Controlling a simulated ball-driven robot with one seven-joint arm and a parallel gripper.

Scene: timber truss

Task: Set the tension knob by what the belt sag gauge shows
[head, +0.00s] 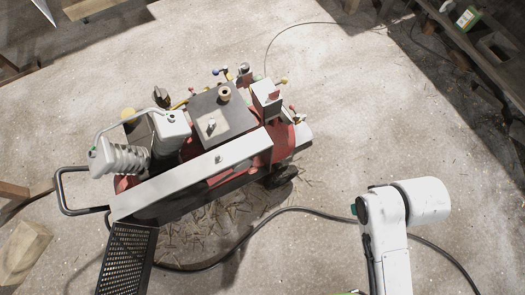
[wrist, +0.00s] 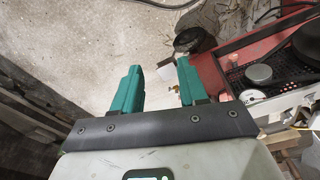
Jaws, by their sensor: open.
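The red and white machine (head: 185,178) stands on the floor left of centre in the head view, with several small coloured ball-ended levers along its far side. In the wrist view its red housing (wrist: 215,68) is at the right, with a round grey disc (wrist: 259,73) on a dark perforated panel. I cannot tell whether this disc is the tension knob or the gauge. No gauge reading is legible. My gripper (wrist: 157,76) has two teal fingers, apart and empty, left of the red housing. The right finger appears close to it; contact is unclear.
A black cable (head: 325,214) runs across the floor. A dark perforated ramp (head: 128,258) and a black bar handle (head: 66,192) stick out from the machine. A bench (head: 470,45) stands at the upper right. The floor between machine and bench is mostly clear.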

